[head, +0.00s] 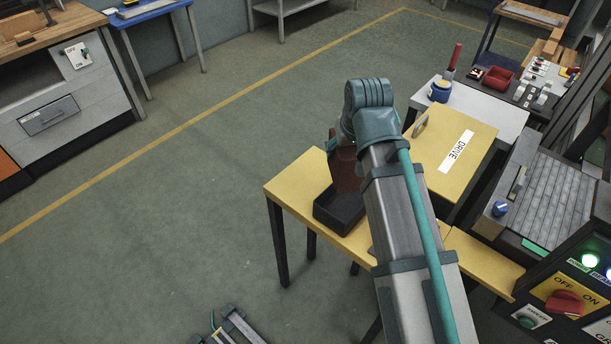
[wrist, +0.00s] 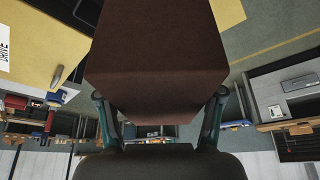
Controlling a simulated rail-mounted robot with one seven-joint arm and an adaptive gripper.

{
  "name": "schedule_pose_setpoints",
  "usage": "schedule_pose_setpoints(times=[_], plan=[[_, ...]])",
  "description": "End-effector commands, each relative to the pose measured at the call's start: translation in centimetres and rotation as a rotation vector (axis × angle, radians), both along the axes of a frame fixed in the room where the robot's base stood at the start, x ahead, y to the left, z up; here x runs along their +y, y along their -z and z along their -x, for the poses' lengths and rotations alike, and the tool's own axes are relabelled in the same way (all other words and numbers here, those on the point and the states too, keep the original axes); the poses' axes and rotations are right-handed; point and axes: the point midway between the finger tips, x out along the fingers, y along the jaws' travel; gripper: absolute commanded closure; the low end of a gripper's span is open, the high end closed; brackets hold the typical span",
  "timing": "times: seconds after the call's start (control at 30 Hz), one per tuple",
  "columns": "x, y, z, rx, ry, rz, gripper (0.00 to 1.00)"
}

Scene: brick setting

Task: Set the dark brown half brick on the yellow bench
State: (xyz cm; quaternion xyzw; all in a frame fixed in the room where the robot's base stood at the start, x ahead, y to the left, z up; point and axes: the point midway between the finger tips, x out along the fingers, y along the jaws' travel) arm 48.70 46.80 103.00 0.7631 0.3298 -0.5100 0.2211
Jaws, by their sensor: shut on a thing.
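The dark brown half brick (wrist: 155,55) fills the middle of the wrist view, with my gripper (wrist: 160,112) shut on it, one finger at each side. In the head view the brick (head: 347,172) hangs below my wrist, over or partly in a black open tray (head: 340,214); I cannot tell whether it touches the tray. The tray stands on the yellow bench (head: 287,187), near its left end. My arm hides part of the bench and most of my gripper in the head view.
A yellow box marked DRIVE (head: 425,150) with a handle stands just right of my arm. A small bare strip of bench shows left of the tray.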

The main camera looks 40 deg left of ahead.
Motion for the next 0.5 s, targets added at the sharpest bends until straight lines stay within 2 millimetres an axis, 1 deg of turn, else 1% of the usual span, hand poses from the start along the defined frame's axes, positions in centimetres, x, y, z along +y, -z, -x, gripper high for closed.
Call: schedule_pose_setpoints(times=[0.03, 0.17, 0.27, 0.37, 0.5], plan=[[0.2, 0.5, 0.0, -0.001, -0.003, -0.001, 1.00], [0.9, 1.4, -0.2, 0.000, -0.009, -0.001, 1.00], [2.1, 1.9, -0.6, 0.000, -0.010, 0.000, 1.00], [3.8, 2.5, -1.3, 0.000, -0.010, 0.000, 1.00], [6.7, 3.8, -2.2, 0.002, -0.010, 0.000, 1.00]])
